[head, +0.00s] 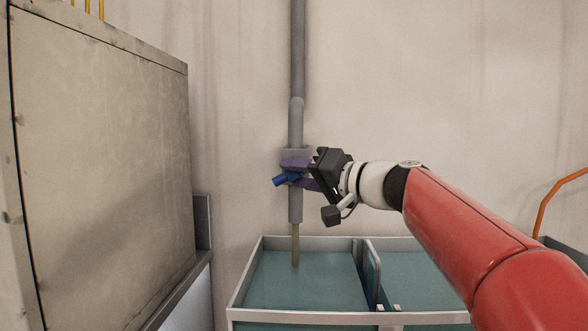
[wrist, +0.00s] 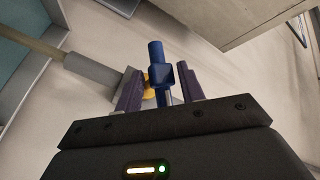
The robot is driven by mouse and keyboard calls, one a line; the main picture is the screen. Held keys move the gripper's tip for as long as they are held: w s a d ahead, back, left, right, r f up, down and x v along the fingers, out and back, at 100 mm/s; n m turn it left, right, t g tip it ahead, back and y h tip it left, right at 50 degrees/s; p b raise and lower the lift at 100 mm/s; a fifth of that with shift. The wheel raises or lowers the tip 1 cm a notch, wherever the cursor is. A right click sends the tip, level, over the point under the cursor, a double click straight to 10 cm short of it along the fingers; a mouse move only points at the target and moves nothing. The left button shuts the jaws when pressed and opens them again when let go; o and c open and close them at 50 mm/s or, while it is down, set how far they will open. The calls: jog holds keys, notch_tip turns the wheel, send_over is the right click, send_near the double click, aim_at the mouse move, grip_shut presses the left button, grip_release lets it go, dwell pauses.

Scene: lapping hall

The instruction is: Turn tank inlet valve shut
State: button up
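The blue valve handle (head: 284,179) sticks out to the left of a grey vertical pipe (head: 297,65) on the wall. My gripper (head: 298,174) reaches it from the right, with its purple fingers at the valve. In the wrist view the blue handle (wrist: 156,62) stands between the two fingers, with a visible gap on each side, so the gripper is open around it. A yellow-orange part shows behind the handle. A brownish stream (head: 295,246) runs from the pipe's lower end into the tank (head: 310,318). Part of the valve body is hidden by my gripper.
A large grey metal cabinet (head: 105,170) stands close on the left. The tank below holds teal liquid and has a divider (head: 373,270) in the middle. An orange rail (head: 548,205) is at the far right. The wall around the pipe is bare.

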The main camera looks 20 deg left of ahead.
jog(key=shift+x, duration=0.95)
jog(key=shift+d, duration=0.1)
grip_shut()
jog(key=shift+f, duration=0.1)
jog(key=shift+b, duration=0.3)
